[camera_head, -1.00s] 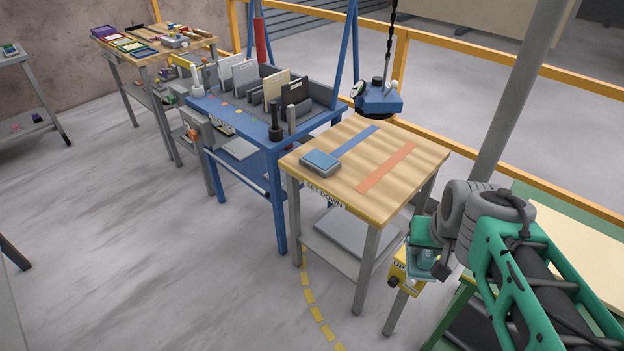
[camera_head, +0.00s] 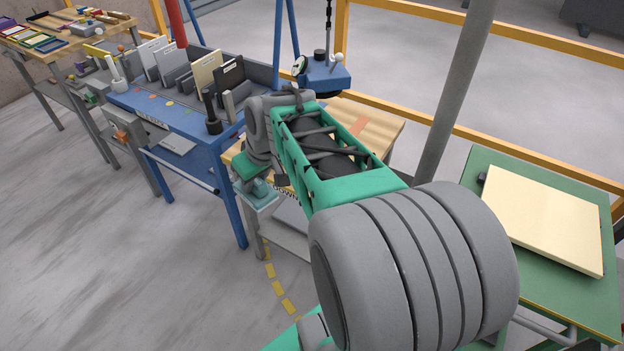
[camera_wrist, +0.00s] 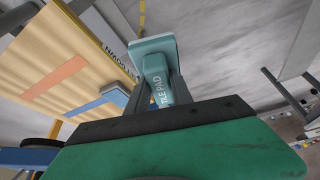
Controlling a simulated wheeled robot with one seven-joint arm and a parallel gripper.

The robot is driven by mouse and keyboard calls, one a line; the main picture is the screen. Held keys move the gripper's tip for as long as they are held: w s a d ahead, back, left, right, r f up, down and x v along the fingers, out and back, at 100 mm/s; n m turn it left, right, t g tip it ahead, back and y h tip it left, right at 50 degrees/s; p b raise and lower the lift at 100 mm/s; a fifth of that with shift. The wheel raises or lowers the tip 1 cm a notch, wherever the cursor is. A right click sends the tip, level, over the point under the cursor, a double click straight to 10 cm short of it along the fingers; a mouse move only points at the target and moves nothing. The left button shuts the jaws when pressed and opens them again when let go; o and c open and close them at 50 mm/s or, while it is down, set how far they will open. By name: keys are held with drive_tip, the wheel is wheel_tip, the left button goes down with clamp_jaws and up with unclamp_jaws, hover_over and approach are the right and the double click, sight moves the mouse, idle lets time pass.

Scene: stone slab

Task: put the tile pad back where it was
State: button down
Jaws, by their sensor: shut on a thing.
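The tile pad is a light blue-green pad with a teal handle lettered TILE PAD (camera_wrist: 155,47). My gripper (camera_wrist: 158,88) is shut on its handle, and the pad sticks out beyond the fingers. In the head view the pad (camera_head: 257,199) hangs under my gripper (camera_head: 255,184), at the near left corner of the wooden-topped SET DOWN table (camera_head: 376,120). Whether it touches the table edge I cannot tell. My arm hides much of that table. The wrist view shows the table top (camera_wrist: 50,45) to the left of the pad, apart from it.
A blue rack bench (camera_head: 205,133) with upright plates stands left of my gripper. A hanging blue device (camera_head: 325,77) is behind. A cream slab (camera_head: 545,215) lies on a green table (camera_head: 490,250) at right.

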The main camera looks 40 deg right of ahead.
drive_tip(key=s+d+f+n+y+b, duration=0.1)
drive_tip(key=s+d+f, duration=0.15)
drive_tip(key=d, duration=0.85)
drive_tip(key=s+d+f+n+b, duration=0.15)
drive_tip(key=s+d, duration=0.25)
drive_tip(key=d, duration=0.7)
drive_tip(key=w+d+f, duration=0.1)
drive_tip(key=w+f, duration=0.2)
drive_tip(key=w, duration=0.1)
drive_tip(key=w+d+f+p, duration=0.1)
drive_tip(key=w+d+f, duration=0.1)
drive_tip(key=w+f, duration=0.1)
drive_tip(key=w+d+f+p, duration=0.1)
drive_tip(key=w+f, duration=0.2)
drive_tip(key=w, duration=0.2)
drive_tip(key=shift+w+d+f, duration=0.25)
drive_tip(key=shift+w, duration=0.05)
wheel_tip(320, 180, down, 2)
drive_tip(key=shift+f+p, duration=0.25)
drive_tip(key=shift+p, duration=0.3)
drive_tip(key=shift+f, duration=0.5)
drive_tip(key=c, duration=1.1)
unclamp_jaws()
drive_tip(key=shift+r, duration=0.15)
